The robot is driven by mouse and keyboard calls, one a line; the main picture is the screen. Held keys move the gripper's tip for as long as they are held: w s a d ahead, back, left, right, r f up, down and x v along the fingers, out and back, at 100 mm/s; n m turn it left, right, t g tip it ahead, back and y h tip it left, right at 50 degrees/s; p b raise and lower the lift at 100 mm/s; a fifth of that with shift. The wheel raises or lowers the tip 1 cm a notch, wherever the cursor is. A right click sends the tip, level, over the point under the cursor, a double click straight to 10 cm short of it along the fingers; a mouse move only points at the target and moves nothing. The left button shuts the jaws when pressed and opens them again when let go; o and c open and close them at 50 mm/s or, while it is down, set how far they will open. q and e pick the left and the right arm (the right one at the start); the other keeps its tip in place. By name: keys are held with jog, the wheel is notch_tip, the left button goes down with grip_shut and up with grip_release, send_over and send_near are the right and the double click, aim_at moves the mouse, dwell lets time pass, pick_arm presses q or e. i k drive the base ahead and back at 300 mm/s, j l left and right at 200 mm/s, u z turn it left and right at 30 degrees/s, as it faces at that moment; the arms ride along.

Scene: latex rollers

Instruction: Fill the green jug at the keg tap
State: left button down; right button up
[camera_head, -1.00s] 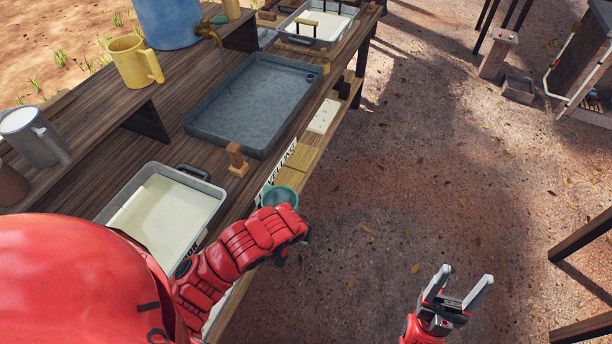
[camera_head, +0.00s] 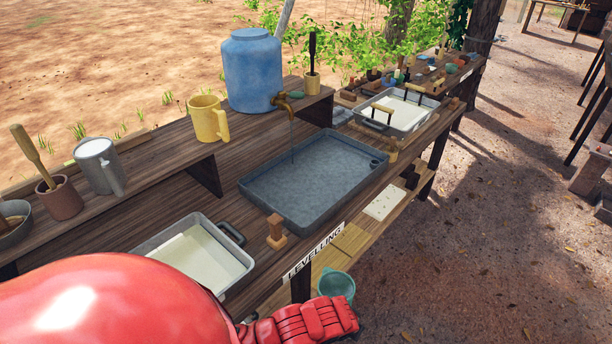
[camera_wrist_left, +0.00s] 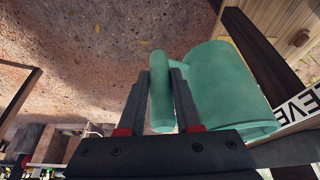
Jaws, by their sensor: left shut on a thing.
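The green jug (camera_head: 336,286) is beyond my red left arm in the head view, low beside the front edge of the bench. In the left wrist view the jug (camera_wrist_left: 222,88) fills the right of the picture. My left gripper (camera_wrist_left: 160,82) is shut on its handle, one finger on each side. The keg is a blue barrel (camera_head: 252,72) on the raised shelf, with a brass tap (camera_head: 283,100) at its lower right. A thin line hangs from the tap toward the grey tray (camera_head: 262,190) below. My right gripper is out of view.
A yellow mug (camera_head: 208,120) and a grey jug (camera_head: 98,164) stand on the shelf left of the keg. A pan of pale liquid (camera_head: 190,254) and a wooden block (camera_head: 276,230) are on the bench. Open ground (camera_head: 460,270) lies to the right.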

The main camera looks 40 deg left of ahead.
aim_at(297, 94)
jog(key=i+l, duration=1.65)
jog(key=u, duration=2.45)
jog(key=l, duration=0.05)
